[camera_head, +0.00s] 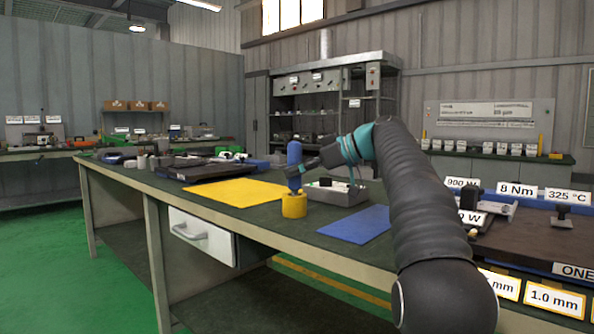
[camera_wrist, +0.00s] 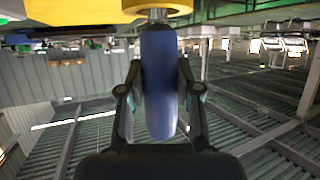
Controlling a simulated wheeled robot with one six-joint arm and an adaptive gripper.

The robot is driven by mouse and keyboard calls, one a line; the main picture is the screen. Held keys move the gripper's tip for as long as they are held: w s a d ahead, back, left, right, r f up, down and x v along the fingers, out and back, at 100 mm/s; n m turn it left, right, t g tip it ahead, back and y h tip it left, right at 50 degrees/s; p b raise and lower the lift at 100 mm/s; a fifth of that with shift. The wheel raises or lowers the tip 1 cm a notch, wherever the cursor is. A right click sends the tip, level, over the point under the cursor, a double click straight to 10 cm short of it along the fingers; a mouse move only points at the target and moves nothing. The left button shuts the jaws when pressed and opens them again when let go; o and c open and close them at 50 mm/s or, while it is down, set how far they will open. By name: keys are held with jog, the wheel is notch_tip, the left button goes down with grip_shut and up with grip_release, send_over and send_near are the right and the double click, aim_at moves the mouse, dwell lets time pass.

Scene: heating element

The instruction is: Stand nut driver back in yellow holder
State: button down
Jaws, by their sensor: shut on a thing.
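The nut driver (camera_head: 294,154) has a blue handle and stands upright, handle up, over the yellow holder (camera_head: 294,206). The holder is a short round yellow block on the green bench top. My gripper (camera_head: 296,168) comes from the right and is shut on the blue handle. In the wrist view, the handle (camera_wrist: 160,75) lies between both fingers of my gripper (camera_wrist: 160,92). The metal shaft (camera_wrist: 157,15) meets the holder (camera_wrist: 95,9) at the top of that picture. The shaft's tip is hidden, so I cannot tell how deep it sits.
A yellow mat (camera_head: 232,192) lies left of the holder and a blue mat (camera_head: 358,224) lies right. A grey metal tray (camera_head: 340,195) stands just behind the holder. A dark board with labels (camera_head: 520,232) is at the right.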

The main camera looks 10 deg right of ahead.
jog(key=shift+f+b, duration=0.35)
jog(key=shift+f, duration=0.1)
jog(key=c, duration=0.7)
grip_release()
jog(key=v, duration=0.7)
jog(key=shift+s+d+r, duration=0.15)
jog(key=shift+d, duration=0.05)
